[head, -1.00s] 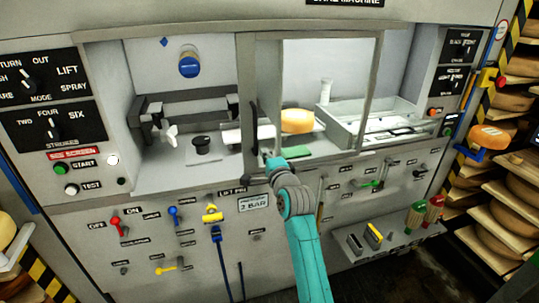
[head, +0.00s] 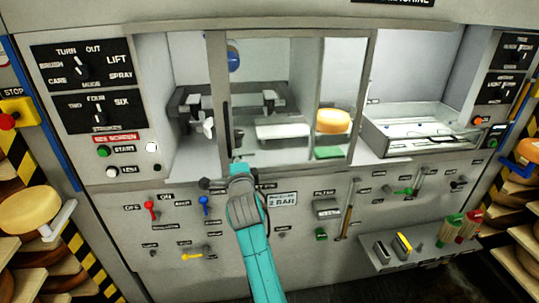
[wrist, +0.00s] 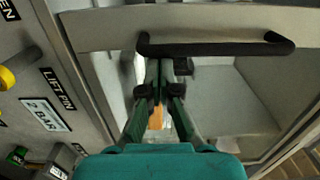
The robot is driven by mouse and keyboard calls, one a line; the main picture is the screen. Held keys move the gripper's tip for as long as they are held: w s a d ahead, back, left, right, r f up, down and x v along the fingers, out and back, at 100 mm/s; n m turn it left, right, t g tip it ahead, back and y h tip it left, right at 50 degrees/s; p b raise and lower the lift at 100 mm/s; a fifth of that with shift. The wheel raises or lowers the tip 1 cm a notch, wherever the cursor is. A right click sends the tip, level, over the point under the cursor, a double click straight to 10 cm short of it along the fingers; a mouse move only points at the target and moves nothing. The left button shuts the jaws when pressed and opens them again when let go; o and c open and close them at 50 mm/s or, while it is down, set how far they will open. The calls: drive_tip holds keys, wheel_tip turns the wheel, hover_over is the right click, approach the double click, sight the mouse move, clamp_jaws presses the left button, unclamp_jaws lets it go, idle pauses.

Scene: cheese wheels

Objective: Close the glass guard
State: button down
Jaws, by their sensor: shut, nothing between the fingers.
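The glass guard is a grey-framed clear panel (head: 362,95) standing upright across the middle of the machine's opening. The opening is uncovered to its left and right. Its black bar handle (head: 227,128) runs along the left frame post and crosses the upper wrist view (wrist: 215,48). My gripper (head: 237,160) is at the lower end of this post. In the wrist view my gripper (wrist: 160,65) is shut and empty, its fingertips right by the handle bar. I cannot tell whether they touch it.
A cheese wheel (head: 333,121) and a green pad (head: 328,153) sit behind the glass. A clear-walled tray (head: 415,135) stands right of the guard. Below the opening are several levers and a ledge (head: 415,255) with tools. Cheese shelves flank the machine.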

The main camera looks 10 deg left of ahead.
drive_tip(key=s+a, duration=0.3)
drive_tip(key=a, duration=0.6)
drive_tip(key=s+a, duration=0.3)
drive_tip(key=a, duration=0.6)
drive_tip(key=shift+a, duration=0.25)
